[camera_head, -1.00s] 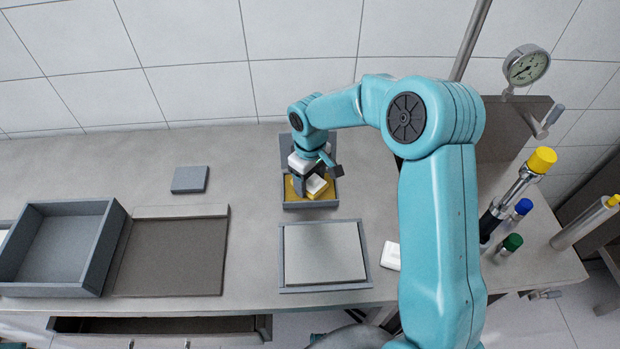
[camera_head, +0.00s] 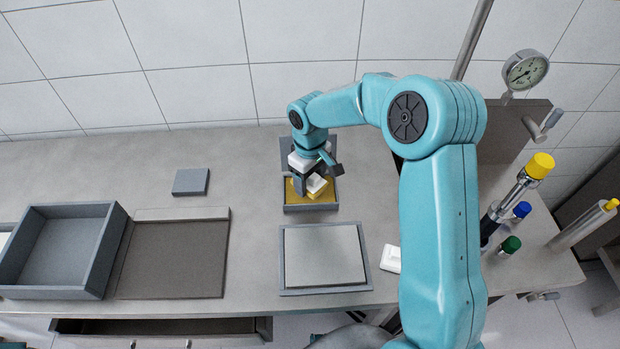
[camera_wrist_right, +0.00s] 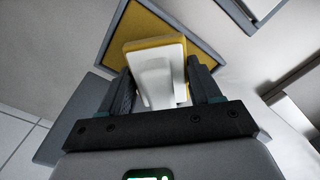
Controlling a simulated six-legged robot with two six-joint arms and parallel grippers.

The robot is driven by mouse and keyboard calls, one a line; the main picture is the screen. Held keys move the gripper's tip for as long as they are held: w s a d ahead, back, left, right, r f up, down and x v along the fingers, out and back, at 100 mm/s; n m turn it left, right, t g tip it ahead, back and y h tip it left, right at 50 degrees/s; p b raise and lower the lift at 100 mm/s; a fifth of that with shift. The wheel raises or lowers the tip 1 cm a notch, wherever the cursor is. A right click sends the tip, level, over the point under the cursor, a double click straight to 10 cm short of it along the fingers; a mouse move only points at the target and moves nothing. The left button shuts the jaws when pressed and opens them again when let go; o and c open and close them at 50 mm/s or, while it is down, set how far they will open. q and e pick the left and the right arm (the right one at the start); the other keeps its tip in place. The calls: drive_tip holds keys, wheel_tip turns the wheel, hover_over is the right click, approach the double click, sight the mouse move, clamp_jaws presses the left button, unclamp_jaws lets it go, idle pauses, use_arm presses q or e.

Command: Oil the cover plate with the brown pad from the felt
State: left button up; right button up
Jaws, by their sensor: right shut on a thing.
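My right gripper (camera_head: 314,184) is shut on a pad with a white handle (camera_wrist_right: 158,78) and a yellow-brown underside (camera_wrist_right: 150,43). The pad is at the yellow-brown felt (camera_head: 328,196), which lies in a small grey tray (camera_head: 312,208) with a raised grey lid behind. I cannot tell whether the pad touches the felt. The felt also shows beyond the pad in the wrist view (camera_wrist_right: 138,22). A pale flat plate (camera_head: 323,255), apparently the cover plate, lies in a grey frame nearer the front edge. My left gripper is not in view.
A white block (camera_head: 391,259) sits right of the framed plate. At left are an empty grey box (camera_head: 110,250), a dark flat panel (camera_head: 172,258) and a small grey slab (camera_head: 191,182). A pressure gauge (camera_head: 525,71) and coloured-capped cylinders stand at right.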

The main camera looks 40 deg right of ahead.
wheel_tip(320, 180, up, 2)
drive_tip(key=shift+r+p, duration=0.2)
drive_tip(key=shift+p, duration=0.3)
wheel_tip(320, 180, up, 2)
drive_tip(key=shift+r+p, duration=0.1)
drive_tip(key=shift+p, duration=0.7)
drive_tip(key=shift+r+p, duration=0.3)
drive_tip(key=shift+r, duration=0.2)
drive_tip(key=shift+f, duration=0.1)
